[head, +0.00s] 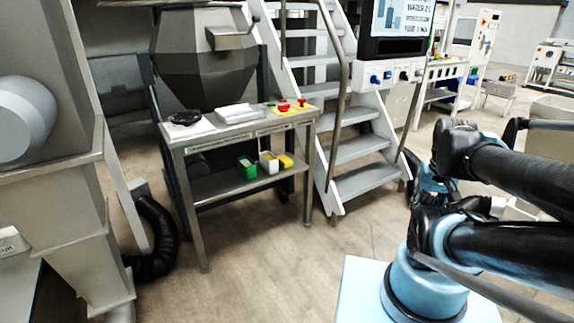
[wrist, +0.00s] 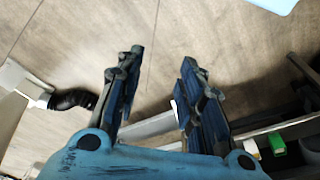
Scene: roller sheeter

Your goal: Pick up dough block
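I cannot make out a dough block in either view. My gripper (wrist: 162,58) shows in the wrist view with its two dark blue fingers spread apart and nothing between the tips. Behind the gap lies bare floor, with a pale metal bar lower down, nearer the gripper's palm. In the head view my arm reaches in from the right side, and I cannot clearly tell the fingers there.
A black hose (head: 157,238) lies left. The floor (head: 265,260) in front is clear.

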